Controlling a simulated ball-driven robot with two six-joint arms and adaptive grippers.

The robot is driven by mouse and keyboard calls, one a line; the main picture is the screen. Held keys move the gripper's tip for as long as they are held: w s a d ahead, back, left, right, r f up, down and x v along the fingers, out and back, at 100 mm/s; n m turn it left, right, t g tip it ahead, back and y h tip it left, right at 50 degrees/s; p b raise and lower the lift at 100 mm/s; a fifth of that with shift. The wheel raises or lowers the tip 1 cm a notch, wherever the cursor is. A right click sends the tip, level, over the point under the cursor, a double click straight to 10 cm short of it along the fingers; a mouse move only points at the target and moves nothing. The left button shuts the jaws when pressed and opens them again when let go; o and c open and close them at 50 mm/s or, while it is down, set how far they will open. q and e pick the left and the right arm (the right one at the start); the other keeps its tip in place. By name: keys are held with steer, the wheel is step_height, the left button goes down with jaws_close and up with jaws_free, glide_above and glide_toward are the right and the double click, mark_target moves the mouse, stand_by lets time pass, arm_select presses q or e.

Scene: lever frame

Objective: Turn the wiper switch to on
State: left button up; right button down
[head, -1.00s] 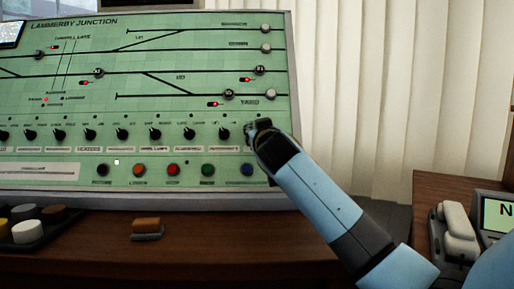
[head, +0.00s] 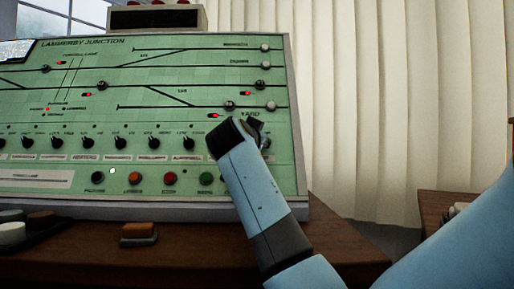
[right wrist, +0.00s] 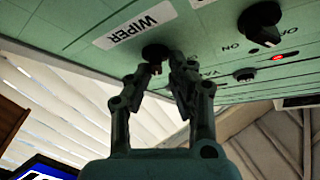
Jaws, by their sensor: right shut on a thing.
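The wiper switch (right wrist: 155,52) is a black round knob beside a white label reading WIPER (right wrist: 138,24) in the right wrist view. My right gripper (right wrist: 170,66) is shut on this knob, its two dark fingers at the knob's sides. In the head view my right gripper (head: 255,130) is at the right end of the green panel (head: 150,110), and the arm hides the switch there. The knob's pointer direction cannot be made out. My left gripper is not in view.
A row of similar black knobs (head: 120,143) runs left of my gripper, above coloured buttons (head: 169,178). Another black knob (right wrist: 262,22) with on and off marks and a lit red lamp (right wrist: 278,57) is close by.

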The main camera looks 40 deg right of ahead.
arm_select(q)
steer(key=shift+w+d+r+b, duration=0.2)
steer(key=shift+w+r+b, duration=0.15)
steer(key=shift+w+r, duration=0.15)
arm_select(e)
steer(key=shift+s+d+f+m+g+h, duration=0.1)
steer(key=shift+f+m+g+h, duration=0.15)
steer(key=shift+m+g, duration=0.5)
steer(key=c, duration=1.6)
jaws_free()
steer(key=shift+o, duration=1.2)
steer(key=shift+s+d+r, duration=0.1)
steer(key=shift+s+d, duration=0.05)
steer(key=shift+d, duration=0.05)
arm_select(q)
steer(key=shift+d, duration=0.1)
arm_select(e)
steer(key=shift+t, duration=0.25)
steer(key=v, duration=0.7)
steer(key=shift+a, duration=0.25)
